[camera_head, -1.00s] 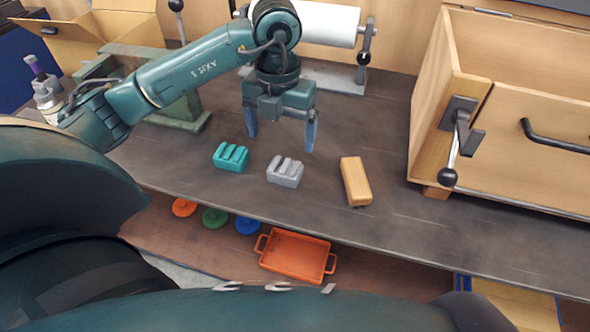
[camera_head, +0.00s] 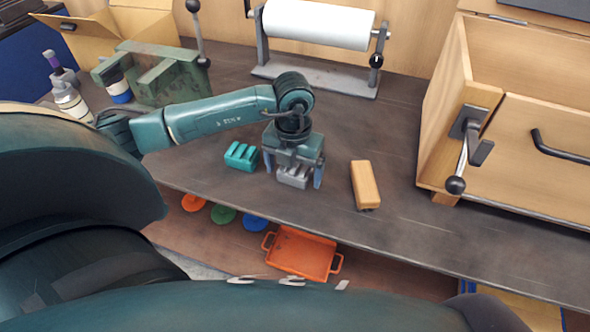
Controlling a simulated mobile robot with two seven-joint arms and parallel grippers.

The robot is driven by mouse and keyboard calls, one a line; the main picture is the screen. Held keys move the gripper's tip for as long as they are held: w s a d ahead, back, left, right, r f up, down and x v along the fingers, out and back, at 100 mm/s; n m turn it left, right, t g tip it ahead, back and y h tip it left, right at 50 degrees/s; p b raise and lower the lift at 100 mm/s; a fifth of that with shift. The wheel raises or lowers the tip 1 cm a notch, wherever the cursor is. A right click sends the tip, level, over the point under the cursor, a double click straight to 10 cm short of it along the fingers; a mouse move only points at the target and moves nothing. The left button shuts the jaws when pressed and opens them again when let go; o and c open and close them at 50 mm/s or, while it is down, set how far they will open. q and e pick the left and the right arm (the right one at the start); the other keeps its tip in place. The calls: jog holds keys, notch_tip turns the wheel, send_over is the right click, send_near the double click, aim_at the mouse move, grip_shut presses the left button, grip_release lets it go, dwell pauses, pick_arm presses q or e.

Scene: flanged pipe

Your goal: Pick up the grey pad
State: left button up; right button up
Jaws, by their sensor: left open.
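The grey pad (camera_head: 292,178) is a small ribbed block on the dark workbench (camera_head: 400,235). My left gripper (camera_head: 293,176) is open and low over it, with one finger on each side of the pad. The gripper body hides the pad's back part. I cannot tell whether the fingers touch the pad. My right gripper is not in view.
A teal ribbed pad (camera_head: 241,156) lies just left of the gripper, and a wooden block (camera_head: 365,185) lies to its right. A wooden cabinet (camera_head: 515,150) with a lever stands at the right. A paper roll (camera_head: 318,24) stands behind. An orange tray (camera_head: 300,253) is below the bench edge.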

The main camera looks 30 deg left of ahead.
pick_arm(q)
jog(key=c, duration=1.1)
jog(key=shift+o, duration=0.2)
jog(key=shift+r, duration=0.1)
